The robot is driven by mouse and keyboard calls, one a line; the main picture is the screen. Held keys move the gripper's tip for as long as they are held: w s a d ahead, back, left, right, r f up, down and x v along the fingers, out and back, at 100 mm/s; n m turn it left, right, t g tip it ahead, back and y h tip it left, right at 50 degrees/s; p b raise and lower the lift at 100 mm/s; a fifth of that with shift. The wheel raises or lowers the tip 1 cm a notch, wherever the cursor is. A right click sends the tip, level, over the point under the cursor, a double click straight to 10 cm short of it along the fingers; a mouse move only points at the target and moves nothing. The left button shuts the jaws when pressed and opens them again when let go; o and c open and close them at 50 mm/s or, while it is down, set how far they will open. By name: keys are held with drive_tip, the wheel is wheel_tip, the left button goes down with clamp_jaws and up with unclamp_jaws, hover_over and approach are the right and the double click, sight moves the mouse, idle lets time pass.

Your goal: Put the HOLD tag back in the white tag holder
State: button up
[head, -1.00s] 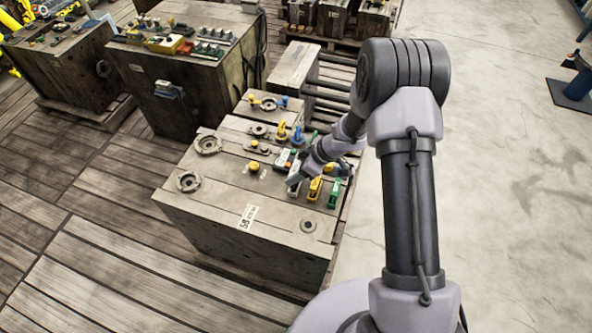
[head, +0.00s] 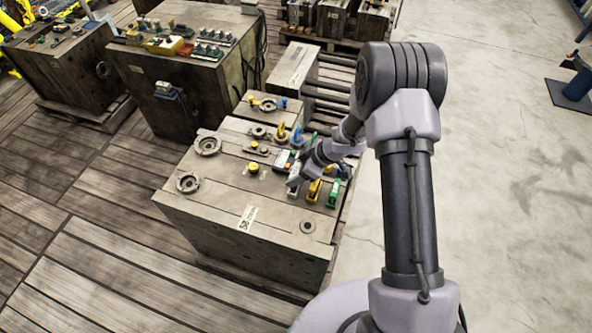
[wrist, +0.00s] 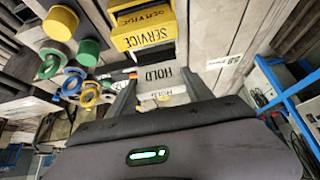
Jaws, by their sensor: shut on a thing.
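The HOLD tag (wrist: 155,74) is white with black letters. In the wrist view it sits between the fingers of my gripper (wrist: 158,84), which is shut on it. A second white lettered face (wrist: 162,98) shows just below the tag, partly hidden by my gripper body; it looks like the white tag holder.
A yellow SERVICE holder (wrist: 143,22) stands close beside the tag; a green holder (head: 334,194) is beyond it. Yellow, blue and green round fittings (wrist: 75,80) are to the left in the wrist view. The block top near the 58 label (head: 248,217) is mostly clear.

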drive_tip(key=shift+f, duration=0.1)
idle(0.3)
drive_tip(key=shift+f, duration=0.3)
drive_tip(key=shift+f, duration=0.2)
drive_tip(key=shift+f, duration=0.4)
drive_tip(key=shift+f, duration=0.5)
idle(0.9)
drive_tip(key=o, duration=1.4)
drive_tip(key=shift+o, duration=0.2)
